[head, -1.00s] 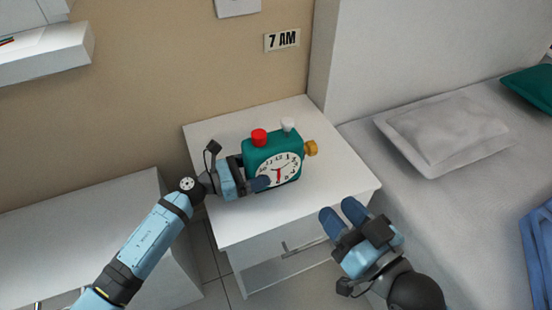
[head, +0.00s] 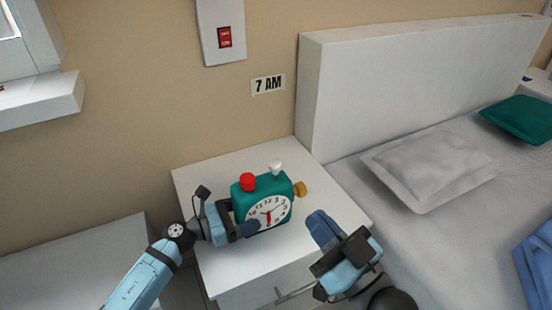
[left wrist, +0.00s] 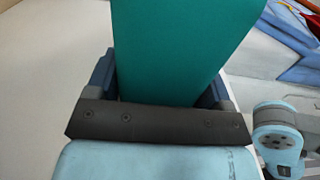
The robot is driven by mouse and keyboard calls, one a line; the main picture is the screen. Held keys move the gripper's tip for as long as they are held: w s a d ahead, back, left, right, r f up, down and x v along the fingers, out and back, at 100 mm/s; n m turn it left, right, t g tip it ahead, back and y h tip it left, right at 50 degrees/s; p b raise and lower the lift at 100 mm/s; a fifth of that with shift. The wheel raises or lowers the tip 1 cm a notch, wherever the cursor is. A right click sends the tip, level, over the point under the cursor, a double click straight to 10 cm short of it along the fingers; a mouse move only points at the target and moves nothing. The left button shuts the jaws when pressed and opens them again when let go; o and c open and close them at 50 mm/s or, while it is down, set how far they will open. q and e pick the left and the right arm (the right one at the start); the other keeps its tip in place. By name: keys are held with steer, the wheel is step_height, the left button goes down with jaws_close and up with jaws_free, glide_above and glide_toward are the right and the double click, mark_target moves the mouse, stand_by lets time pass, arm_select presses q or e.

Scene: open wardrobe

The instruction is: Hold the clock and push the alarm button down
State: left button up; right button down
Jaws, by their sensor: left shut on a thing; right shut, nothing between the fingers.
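A teal alarm clock (head: 262,204) with a white dial stands on the white nightstand (head: 220,262). On its top are a red button (head: 248,182) at the left and a white button (head: 276,168) at the right; a gold knob (head: 300,189) is on its right side. My left gripper (head: 236,220) is shut on the clock from its left side. In the left wrist view the clock's teal body (left wrist: 180,50) fills the space between the fingers. My right gripper (head: 322,228) is shut and empty, in front of the clock to the right, apart from it.
A bed with a grey pillow (head: 430,168) and a white headboard (head: 400,80) is at the right. A "7 AM" sign (head: 267,84) and a red switch (head: 224,37) are on the wall. Another white surface (head: 80,262) is at the lower left.

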steer(key=a+r+n+g+y, duration=1.05)
steer(key=n+g+y, duration=0.4)
steer(key=n, duration=0.65)
steer(key=s+a+n+g+h, duration=0.2)
steer(key=a+n+g+h, duration=0.2)
steer(key=n+g, duration=0.7)
steer(key=n+t+h, duration=0.3)
steer(key=t+h, duration=0.5)
steer(key=h, duration=1.4)
glide_toward(277, 164)
step_height(277, 164, down, 8)
steer(key=shift+w+a+r, duration=0.1)
steer(key=shift+r, duration=0.1)
